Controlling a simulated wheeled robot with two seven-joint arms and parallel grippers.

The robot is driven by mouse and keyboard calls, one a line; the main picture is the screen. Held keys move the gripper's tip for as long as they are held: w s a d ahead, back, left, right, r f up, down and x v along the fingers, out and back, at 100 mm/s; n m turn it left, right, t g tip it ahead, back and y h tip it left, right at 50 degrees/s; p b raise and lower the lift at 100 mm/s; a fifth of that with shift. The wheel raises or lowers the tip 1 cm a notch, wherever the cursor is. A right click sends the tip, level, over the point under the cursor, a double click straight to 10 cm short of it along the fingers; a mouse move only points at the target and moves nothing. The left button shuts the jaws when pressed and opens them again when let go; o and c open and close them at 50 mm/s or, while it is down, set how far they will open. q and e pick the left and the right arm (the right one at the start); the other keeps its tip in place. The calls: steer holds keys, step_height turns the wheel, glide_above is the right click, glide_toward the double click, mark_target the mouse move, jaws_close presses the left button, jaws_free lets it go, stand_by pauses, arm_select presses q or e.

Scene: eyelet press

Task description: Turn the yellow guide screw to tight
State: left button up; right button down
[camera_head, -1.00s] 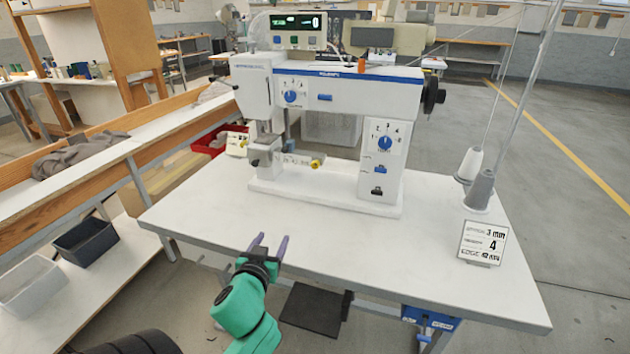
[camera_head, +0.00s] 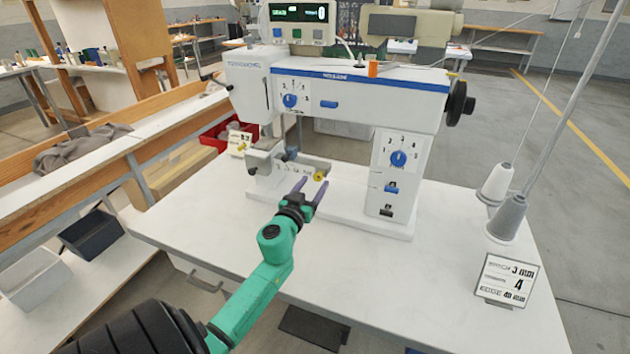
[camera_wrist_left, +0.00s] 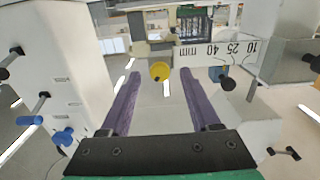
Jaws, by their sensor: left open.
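The yellow guide screw (camera_head: 319,176) is a small round knob on the guide arm low on the white eyelet press (camera_head: 340,95). In the left wrist view the yellow screw (camera_wrist_left: 160,71) shows ahead, roughly midway between my two fingers, beside a scale marked 10, 25, 40 mm (camera_wrist_left: 215,50). My left gripper (camera_head: 308,185) is open, its purple fingers pointing at the screw from the front. The left wrist view shows the open fingers (camera_wrist_left: 160,85) with nothing held between them. Whether the fingertips reach past the knob is hard to tell. My right gripper is not in view.
The press stands on a white table (camera_head: 230,250) with clear room in front. A card (camera_head: 506,281) reading 3 mm, 4, 40 mm and thread cones (camera_head: 507,218) stand at the right. Blue knobs (camera_head: 398,159) sit on the press column. A red bin (camera_head: 218,134) is behind left.

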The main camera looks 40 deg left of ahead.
arm_select(q)
steer(key=shift+w+a+r, duration=0.1)
steer(key=shift+w+a, duration=0.05)
steer(key=shift+w, duration=0.4)
steer(key=shift+w+a, duration=0.1)
steer(key=shift+w, duration=0.1)
steer(key=shift+c, duration=0.9)
jaws_close()
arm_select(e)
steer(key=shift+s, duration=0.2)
